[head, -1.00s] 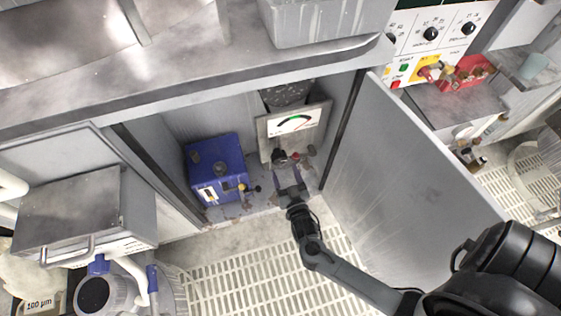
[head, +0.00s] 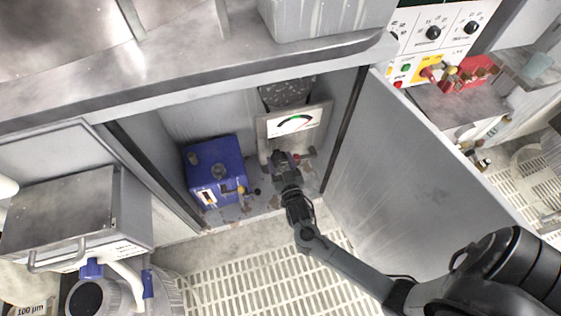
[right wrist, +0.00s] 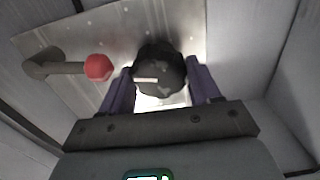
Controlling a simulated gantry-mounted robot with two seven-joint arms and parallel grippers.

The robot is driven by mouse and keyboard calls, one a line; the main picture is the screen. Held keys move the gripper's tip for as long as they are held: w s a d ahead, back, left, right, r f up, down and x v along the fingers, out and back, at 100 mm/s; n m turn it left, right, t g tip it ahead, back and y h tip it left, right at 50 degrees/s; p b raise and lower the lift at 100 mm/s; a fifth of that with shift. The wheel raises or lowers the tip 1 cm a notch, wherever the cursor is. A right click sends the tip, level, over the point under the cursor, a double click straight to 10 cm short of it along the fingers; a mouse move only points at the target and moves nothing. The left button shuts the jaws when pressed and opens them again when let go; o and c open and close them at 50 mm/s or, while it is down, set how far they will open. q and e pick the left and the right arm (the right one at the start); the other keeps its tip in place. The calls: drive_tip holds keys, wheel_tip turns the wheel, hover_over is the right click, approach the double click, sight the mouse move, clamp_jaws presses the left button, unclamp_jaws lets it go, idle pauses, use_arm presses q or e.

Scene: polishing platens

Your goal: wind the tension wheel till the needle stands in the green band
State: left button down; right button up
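The tension gauge (head: 295,121) is a pale plate with a white dial at the back of the open cabinet. Its arc shows some green, but the needle is too small to read against the band. The tension wheel shows in the right wrist view as a dark, round, worn knob (right wrist: 160,70) with a pale mark. My right gripper (head: 282,160) reaches into the cabinet below the gauge and hides the wheel in the head view. Its two fingers (right wrist: 160,85) stand on either side of the wheel, very close to its rim; contact is unclear. My left gripper is out of view.
A lever with a red ball (right wrist: 98,67) sticks out just left of the wheel in the right wrist view. A blue box (head: 215,170) stands left in the cabinet. The open door (head: 420,165) bounds the right side, the bench edge (head: 200,90) the top.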

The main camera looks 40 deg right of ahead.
drive_tip(key=shift+c, duration=0.7)
drive_tip(key=shift+r+n+p, duration=0.25)
drive_tip(key=shift+n+p, duration=0.25)
drive_tip(key=shift+p, duration=0.45)
drive_tip(key=n+p, duration=0.2)
drive_tip(key=shift+p, duration=0.4)
drive_tip(key=n+p, duration=0.2)
drive_tip(key=n, duration=0.1)
drive_tip(key=shift+w+a+p, duration=0.1)
drive_tip(key=shift+p, duration=0.2)
drive_tip(key=shift+f+n+p, duration=0.1)
drive_tip(key=shift+n+p, duration=0.45)
drive_tip(key=shift+n, duration=0.45)
